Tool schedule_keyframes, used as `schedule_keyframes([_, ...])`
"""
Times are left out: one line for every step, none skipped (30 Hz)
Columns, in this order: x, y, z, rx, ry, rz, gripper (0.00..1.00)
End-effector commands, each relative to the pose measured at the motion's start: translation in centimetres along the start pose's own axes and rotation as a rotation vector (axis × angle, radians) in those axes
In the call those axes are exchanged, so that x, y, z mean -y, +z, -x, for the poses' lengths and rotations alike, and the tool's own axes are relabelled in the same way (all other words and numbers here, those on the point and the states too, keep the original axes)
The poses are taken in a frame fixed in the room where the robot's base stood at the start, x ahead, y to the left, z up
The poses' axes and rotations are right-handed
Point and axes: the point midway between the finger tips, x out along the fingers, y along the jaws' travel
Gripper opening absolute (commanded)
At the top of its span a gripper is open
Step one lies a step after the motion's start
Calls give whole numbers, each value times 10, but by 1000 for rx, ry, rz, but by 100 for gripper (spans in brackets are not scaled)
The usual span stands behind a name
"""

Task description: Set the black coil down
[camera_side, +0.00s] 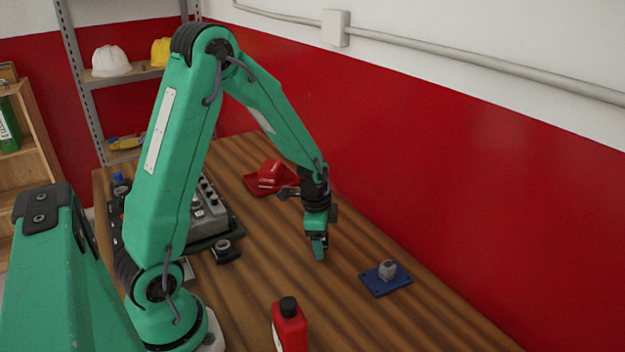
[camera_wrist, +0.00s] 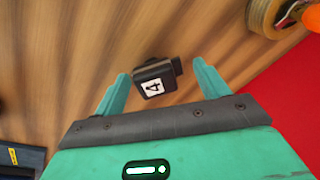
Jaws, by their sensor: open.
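The black coil (camera_wrist: 155,78) is a small dark block with a white label marked 4, seen in the wrist view over the wood table. My gripper (camera_wrist: 160,70) is open, with its two green fingers spread on either side of the coil. Gaps show between the coil and both fingers. In the side view my gripper (camera_side: 319,254) points down low over the table, between the red tray and the blue plate. The coil cannot be made out there, and I cannot tell its exact height from the wood.
A blue plate (camera_side: 373,284) with a grey block (camera_side: 387,269) lies to the right. A red bottle (camera_side: 290,328) stands in front. A red tray (camera_side: 258,187) with a red part lies behind, and a grey trainer unit (camera_side: 208,212) sits left. A tan ring (camera_wrist: 262,18) shows in the wrist view.

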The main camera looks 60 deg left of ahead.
Motion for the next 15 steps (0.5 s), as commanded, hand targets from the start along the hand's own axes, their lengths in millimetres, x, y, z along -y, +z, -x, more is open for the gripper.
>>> schedule_keyframes([0, 0, 5, -2, -2, 0, 74])
schedule_keyframes([0, 0, 8, -1, -2, 0, 74])
schedule_keyframes([0, 0, 13, -2, -2, 0, 74])
schedule_keyframes([0, 0, 16, -2, -3, 0, 74])
schedule_keyframes([0, 0, 20, -2, -3, 0, 74])
schedule_keyframes([0, 0, 25, -2, -3, 0, 74])
schedule_keyframes([0, 0, 29, -2, -3, 0, 74])
schedule_keyframes([0, 0, 33, -2, -3, 0, 74])
schedule_keyframes([0, 0, 38, -2, -3, 0, 74])
schedule_keyframes([0, 0, 42, -2, -3, 0, 74])
schedule_keyframes([0, 0, 47, -2, -3, 0, 74])
schedule_keyframes([1, 0, 52, -3, -4, 0, 74])
schedule_keyframes([0, 0, 56, -2, -3, 0, 74])
schedule_keyframes([1, 0, 61, -3, -4, 0, 74])
schedule_keyframes([0, 0, 66, -2, -3, 0, 74])
